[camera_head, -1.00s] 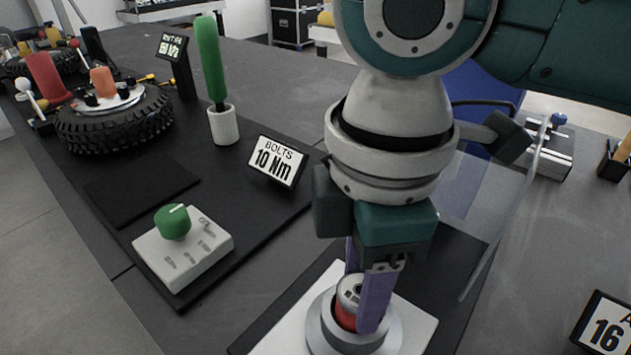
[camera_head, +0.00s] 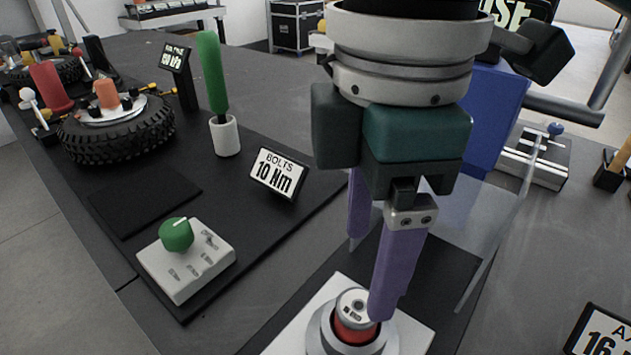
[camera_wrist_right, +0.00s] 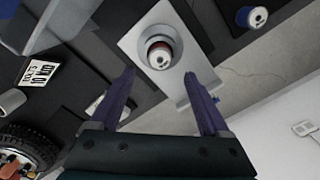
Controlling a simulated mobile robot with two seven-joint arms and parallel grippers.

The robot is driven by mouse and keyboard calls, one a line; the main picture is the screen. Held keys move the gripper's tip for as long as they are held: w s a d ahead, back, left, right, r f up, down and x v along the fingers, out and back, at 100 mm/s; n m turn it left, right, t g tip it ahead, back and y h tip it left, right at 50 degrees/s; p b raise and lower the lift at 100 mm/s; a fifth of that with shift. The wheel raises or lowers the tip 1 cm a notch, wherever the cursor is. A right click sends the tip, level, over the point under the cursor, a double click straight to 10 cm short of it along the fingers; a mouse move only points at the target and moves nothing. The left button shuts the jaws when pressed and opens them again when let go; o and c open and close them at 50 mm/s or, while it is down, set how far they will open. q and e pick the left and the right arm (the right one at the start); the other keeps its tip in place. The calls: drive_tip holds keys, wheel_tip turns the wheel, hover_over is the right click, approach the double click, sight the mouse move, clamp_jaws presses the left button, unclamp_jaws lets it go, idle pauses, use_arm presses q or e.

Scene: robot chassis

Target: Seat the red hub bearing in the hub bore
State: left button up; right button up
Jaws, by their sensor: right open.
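The red hub bearing (camera_head: 354,318) has a silver top and a red body. It sits upright inside the round grey hub bore (camera_head: 318,330) on a white plate; part of its red side shows above the ring, and how deep it sits I cannot tell. The bearing also shows in the right wrist view (camera_wrist_right: 160,54), between and beyond the fingertips. My right gripper (camera_head: 366,280) is open and empty, with its purple fingers above the bearing; in the head view one fingertip overlaps the bearing's edge. My left gripper is in neither view.
A white box with a green knob (camera_head: 187,260) and a "BOLTS 10 Nm" sign (camera_head: 278,173) stand to the left. A green-handled tool (camera_head: 212,75) stands in a white cup. A clear panel (camera_head: 490,235) stands right of the hub. A wheel (camera_head: 118,130) lies farther left.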

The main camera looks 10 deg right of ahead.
wheel_tip(320, 180, up, 5)
drive_tip(key=s+a+f+m+t+y, duration=0.2)
drive_tip(key=s+a+f+m+y, duration=0.2)
drive_tip(key=a+f+m, duration=0.15)
drive_tip(key=s+d+f+m+h, duration=0.2)
drive_tip(key=s+d+f+m, duration=0.1)
drive_tip(key=d, duration=0.4)
drive_tip(key=s+d+f+m+t+h, duration=0.1)
drive_tip(key=s+d+f+m, duration=0.2)
drive_tip(key=s+d+m, duration=0.2)
drive_tip(key=d+m, duration=0.1)
drive_tip(key=d, duration=0.1)
drive_tip(key=shift+d+f+t+h+p, duration=0.2)
drive_tip(key=shift+d+t+h+p, duration=0.1)
drive_tip(key=shift+d+h+p, duration=0.1)
drive_tip(key=shift+s, duration=0.1)
